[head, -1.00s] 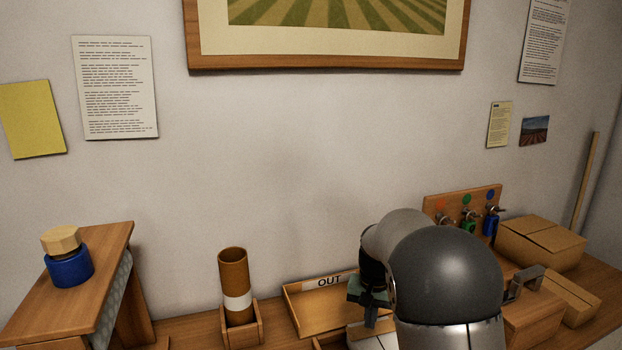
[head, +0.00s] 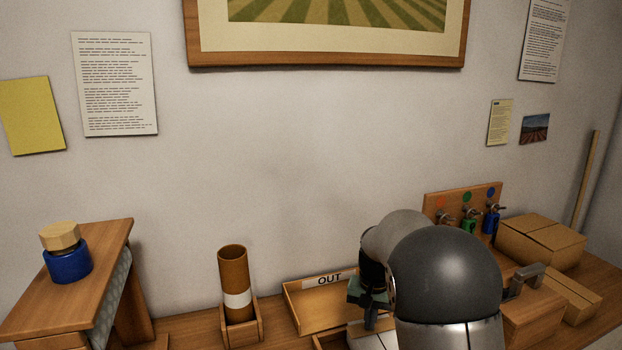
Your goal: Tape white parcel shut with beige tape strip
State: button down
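A white surface, probably the white parcel (head: 362,335), shows in part at the bottom edge of the head view, in front of the OUT tray. My arm's rounded grey links cover its right side. My gripper (head: 369,308) is a small dark shape with a greenish part, pointing down just above the white surface. Its fingers are mostly hidden, so I cannot tell whether it is open, or whether it touches the parcel. I cannot make out the beige tape strip.
The OUT tray (head: 318,306) looks empty behind the gripper. A brown tube (head: 235,275) stands in a wooden holder to the left. A wooden shelf (head: 85,265) bears a blue jar (head: 68,265). Cardboard boxes (head: 540,240) and a key rack (head: 463,205) are at the right.

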jog(key=shift+r+p, duration=1.75)
jog(key=shift+r, duration=0.7)
jog(key=shift+r, duration=0.1)
notch_tip(320, 180, up, 17)
jog(key=s+f+n, duration=0.1)
jog(key=s+f, duration=0.4)
jog(key=s, duration=0.5)
jog(key=s+f+n, duration=0.1)
jog(key=s+f, duration=0.4)
jog(key=s, duration=0.5)
jog(key=s+f+n, duration=0.1)
jog(key=s+f, duration=0.4)
jog(key=s, duration=0.5)
jog(key=shift+s+d+f+n+t+b, duration=0.15)
jog(key=shift+d+n+t+b, duration=0.15)
jog(key=shift+d+n+b, duration=0.1)
